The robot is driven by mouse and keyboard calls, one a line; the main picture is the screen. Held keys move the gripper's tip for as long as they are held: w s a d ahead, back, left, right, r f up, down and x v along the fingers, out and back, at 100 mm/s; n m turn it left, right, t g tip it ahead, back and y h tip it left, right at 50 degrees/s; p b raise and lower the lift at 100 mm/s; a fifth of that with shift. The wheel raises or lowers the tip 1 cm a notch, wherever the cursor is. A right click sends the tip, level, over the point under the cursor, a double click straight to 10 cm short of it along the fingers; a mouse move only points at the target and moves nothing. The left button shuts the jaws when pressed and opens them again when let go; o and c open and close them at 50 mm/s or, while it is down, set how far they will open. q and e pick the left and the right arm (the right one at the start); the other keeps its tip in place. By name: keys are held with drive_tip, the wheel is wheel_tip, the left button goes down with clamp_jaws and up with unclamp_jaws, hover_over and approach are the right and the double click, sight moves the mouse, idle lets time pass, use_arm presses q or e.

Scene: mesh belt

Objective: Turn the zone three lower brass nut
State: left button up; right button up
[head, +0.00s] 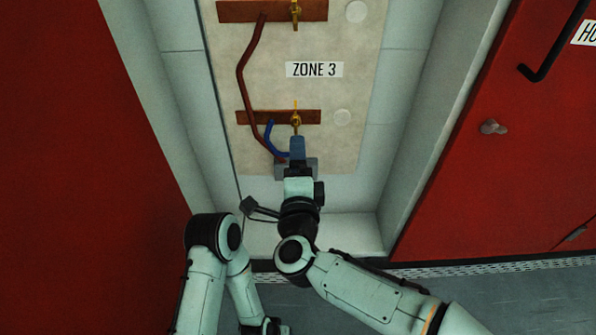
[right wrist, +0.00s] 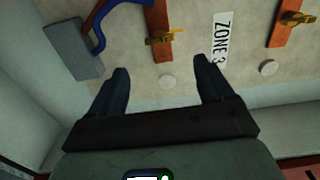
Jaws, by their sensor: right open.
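The zone 3 lower brass nut (head: 296,119) sits on the lower copper-brown bar (head: 258,117), below the ZONE 3 label (head: 314,69). My right gripper (head: 297,140) is just below it in the head view. In the right wrist view the open fingers (right wrist: 163,72) are empty. The lower brass nut (right wrist: 163,38) shows beyond the fingertips, roughly midway across the gap and apart from both. My left arm is folded at lower left; its fingers are not visible.
An upper brass nut (head: 295,12) sits on the upper bar (head: 250,11). A red cable (head: 243,72) and a blue cable (head: 270,140) run near the lower bar to a grey box (right wrist: 72,48). Recess walls and red cabinets (head: 490,165) flank the panel (head: 350,90).

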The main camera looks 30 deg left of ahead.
use_arm(q)
drive_tip(key=shift+w+r, duration=0.15)
drive_tip(key=shift+w, duration=0.05)
use_arm(e)
drive_tip(key=shift+v, duration=1.55)
